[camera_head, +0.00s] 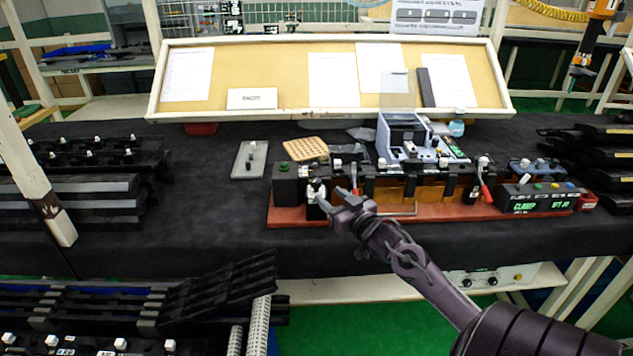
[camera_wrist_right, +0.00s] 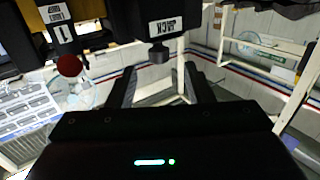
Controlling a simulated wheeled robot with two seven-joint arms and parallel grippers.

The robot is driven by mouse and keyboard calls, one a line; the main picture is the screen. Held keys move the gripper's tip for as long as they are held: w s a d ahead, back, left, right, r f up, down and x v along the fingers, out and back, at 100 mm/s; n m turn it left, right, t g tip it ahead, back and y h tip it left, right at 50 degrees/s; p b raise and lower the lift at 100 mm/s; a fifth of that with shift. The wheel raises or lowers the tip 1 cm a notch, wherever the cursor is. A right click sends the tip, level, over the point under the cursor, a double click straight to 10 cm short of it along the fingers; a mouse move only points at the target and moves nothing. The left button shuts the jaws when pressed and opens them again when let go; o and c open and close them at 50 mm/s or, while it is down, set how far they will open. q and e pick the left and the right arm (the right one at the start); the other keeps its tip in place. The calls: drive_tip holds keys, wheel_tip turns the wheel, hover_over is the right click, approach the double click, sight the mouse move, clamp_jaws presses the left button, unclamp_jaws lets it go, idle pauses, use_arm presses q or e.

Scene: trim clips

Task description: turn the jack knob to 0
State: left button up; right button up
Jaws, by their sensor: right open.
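A black block with a white label reading JACK (camera_wrist_right: 163,25), inverted in the right wrist view, has a small dark knob (camera_wrist_right: 158,54) on it. My right gripper (camera_wrist_right: 160,78) is open, with one finger on each side of the knob. The knob sits near the far ends of the fingers, and I see a gap on both sides. In the head view my right gripper (camera_head: 332,198) is at the left end of the red-based fixture (camera_head: 460,212), beside a small dark unit with white parts (camera_head: 316,190). The knob's setting cannot be read. My left gripper is out of view.
A red-tipped clamp lever stands close to the gripper; its red ball (camera_wrist_right: 69,66) shows in the right wrist view. A second red lever (camera_head: 486,192) and a control box with green displays (camera_head: 535,203) are at the right.

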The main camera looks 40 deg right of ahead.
sight(319, 185)
drive_tip(key=shift+w+d+r, duration=0.15)
drive_tip(key=shift+w+r, duration=0.15)
drive_tip(key=shift+r, duration=0.05)
drive_tip(key=w, duration=0.4)
drive_tip(key=w+d+p, duration=0.1)
drive_tip(key=w, duration=0.2)
drive_tip(key=shift+w+f, duration=0.1)
drive_tip(key=shift+f, duration=0.05)
drive_tip(key=c, duration=1)
